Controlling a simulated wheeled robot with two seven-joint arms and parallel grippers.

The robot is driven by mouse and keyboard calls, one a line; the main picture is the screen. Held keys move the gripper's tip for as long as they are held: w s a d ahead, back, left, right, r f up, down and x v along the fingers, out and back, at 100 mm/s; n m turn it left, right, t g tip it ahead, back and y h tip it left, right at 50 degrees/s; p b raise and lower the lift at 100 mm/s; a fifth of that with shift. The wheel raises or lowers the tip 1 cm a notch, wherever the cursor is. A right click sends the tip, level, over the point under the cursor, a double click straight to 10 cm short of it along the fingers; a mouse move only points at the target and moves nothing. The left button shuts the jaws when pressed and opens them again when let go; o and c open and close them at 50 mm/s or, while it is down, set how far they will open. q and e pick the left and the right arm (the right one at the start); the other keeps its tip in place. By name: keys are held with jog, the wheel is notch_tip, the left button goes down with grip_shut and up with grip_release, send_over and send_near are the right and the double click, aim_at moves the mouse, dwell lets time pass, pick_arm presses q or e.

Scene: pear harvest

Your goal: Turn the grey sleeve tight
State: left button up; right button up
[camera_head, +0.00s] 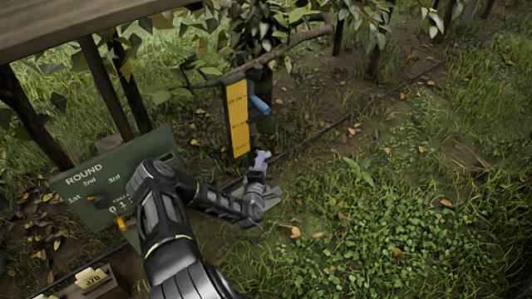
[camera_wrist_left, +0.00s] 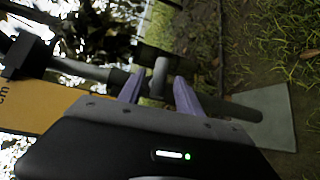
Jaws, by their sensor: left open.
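A short grey cylinder (camera_wrist_left: 160,76), which looks like the sleeve or a part of it, shows in the left wrist view at the dark post, beyond and between my fingertips. My left gripper (camera_wrist_left: 158,88) is open, with its two purple fingers apart and nothing clearly held. In the head view my left gripper (camera_head: 261,160) is low beside the post, just below the yellow board (camera_head: 237,118). The sleeve is too small and dark to make out there. I cannot tell whether the fingers touch it. My right gripper is out of view.
A blue cylinder (camera_head: 260,104) sticks out beside the yellow board. A grey base plate (camera_wrist_left: 277,115) lies on the ground. A green scoreboard (camera_head: 105,188) stands at left, and a branch (camera_head: 270,52) hangs above. Grassy ground at right is free.

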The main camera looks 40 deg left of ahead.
pick_arm(q)
jog(key=r+b+x, duration=0.1)
jog(key=x, duration=0.5)
jog(key=shift+w+f+b, duration=0.2)
jog(key=shift+f+b, duration=0.15)
jog(key=shift+f, duration=0.15)
jog(key=shift+a, duration=0.1)
grip_shut()
